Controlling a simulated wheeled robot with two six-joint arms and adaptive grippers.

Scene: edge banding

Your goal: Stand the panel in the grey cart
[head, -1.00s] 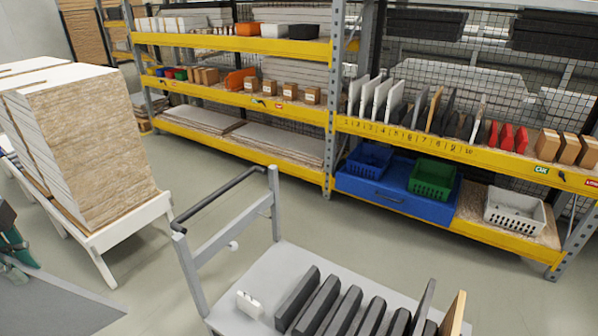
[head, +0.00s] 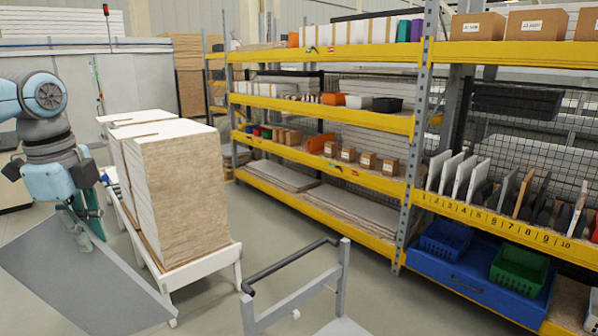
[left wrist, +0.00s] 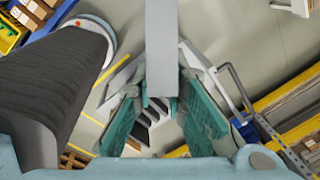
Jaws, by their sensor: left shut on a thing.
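A flat grey panel (head: 85,280) hangs tilted at the lower left of the head view. My left gripper (head: 87,226) is shut on its upper edge. In the left wrist view the panel (left wrist: 161,48) shows edge-on between the teal fingers (left wrist: 163,95). The grey cart (head: 296,296) is at the bottom of the head view, right of the panel and apart from it. Only its handle frame and a corner of its deck show there. Dark slot dividers (left wrist: 160,128) show beyond the fingers in the left wrist view. My right gripper is out of view.
A white trolley (head: 205,268) with tall stacks of boards (head: 180,195) stands beyond the panel. Yellow shelving (head: 320,190) runs along the back and right, with blue (head: 445,238) and green (head: 519,269) baskets low down. Clear floor lies between trolley, cart and shelves.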

